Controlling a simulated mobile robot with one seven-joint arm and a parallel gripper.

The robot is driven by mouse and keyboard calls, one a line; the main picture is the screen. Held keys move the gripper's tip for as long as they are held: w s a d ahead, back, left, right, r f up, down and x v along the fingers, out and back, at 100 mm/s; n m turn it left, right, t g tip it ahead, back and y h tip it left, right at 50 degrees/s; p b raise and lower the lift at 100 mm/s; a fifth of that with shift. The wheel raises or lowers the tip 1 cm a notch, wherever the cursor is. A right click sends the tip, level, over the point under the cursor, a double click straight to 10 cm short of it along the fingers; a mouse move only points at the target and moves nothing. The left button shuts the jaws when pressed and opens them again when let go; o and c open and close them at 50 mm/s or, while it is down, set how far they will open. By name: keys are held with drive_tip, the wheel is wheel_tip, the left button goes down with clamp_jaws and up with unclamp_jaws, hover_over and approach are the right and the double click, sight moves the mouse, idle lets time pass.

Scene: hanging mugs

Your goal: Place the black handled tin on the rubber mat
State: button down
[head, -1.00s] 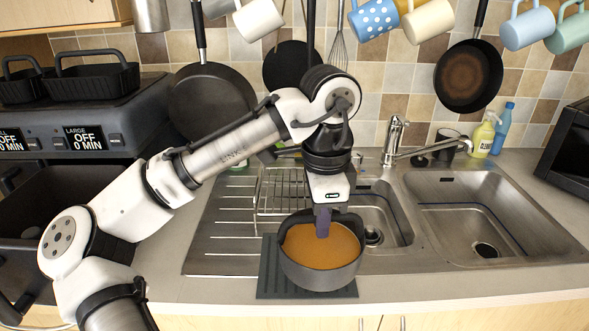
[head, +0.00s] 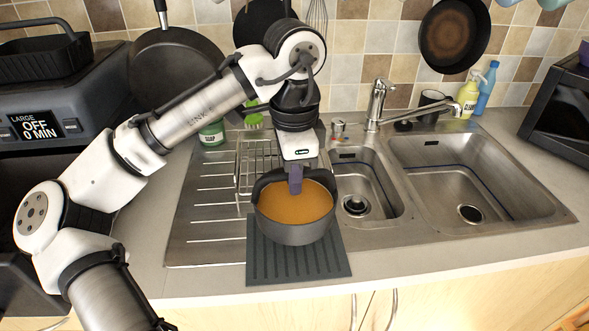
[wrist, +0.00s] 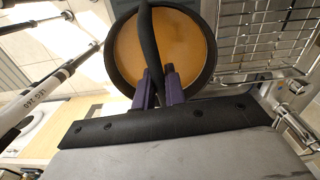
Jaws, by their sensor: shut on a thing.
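The black handled tin (head: 293,233) is round and dark, with an orange-brown inside. In the head view it is over the rear part of the dark ribbed rubber mat (head: 300,267); whether it touches the mat I cannot tell. My gripper (head: 296,188) is above the tin and shut on its handle. In the wrist view the purple fingers (wrist: 160,88) close around the black handle (wrist: 148,40), which arches across the tin's opening. The tin looks about level. The mat's rear part is hidden behind the tin.
A wire dish rack (head: 250,165) stands just behind the tin on the metal drainer (head: 205,215). The double sink (head: 470,185) with its tap (head: 378,100) lies to the right. The counter's front edge is close to the mat. An oven (head: 45,120) stands at the left.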

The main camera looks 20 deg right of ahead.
sight(294, 214)
drive_tip(key=shift+f+b, duration=1.3)
drive_tip(key=shift+f, duration=2.6)
drive_tip(key=shift+f, duration=0.3)
drive_tip(key=c, duration=1.1)
unclamp_jaws()
drive_tip(key=shift+o, duration=0.2)
wheel_tip(294, 214, up, 14)
drive_tip(key=shift+f, duration=0.1)
